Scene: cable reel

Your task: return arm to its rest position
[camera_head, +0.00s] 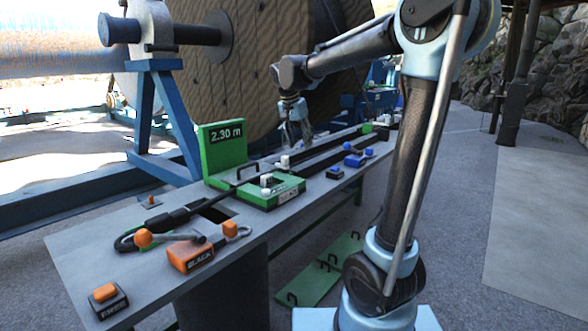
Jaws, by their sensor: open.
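My gripper (296,122) hangs at the end of my raised arm, above the far part of the workbench (75,256) and in front of the big wooden reel (270,70). It points downward and its jaws look empty. Its fingertips are small in this view, and I cannot tell how far they are above the bench. My arm reaches up from its base at the lower right, then bends left and away over the bench.
On the bench are a green unit (270,192) with a display reading 2.30 m, an orange block (191,255) with levers, an orange button (105,293) and blue-knobbed parts (355,160). A blue steel frame (170,100) stands behind. Grey floor (455,200) lies open at right.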

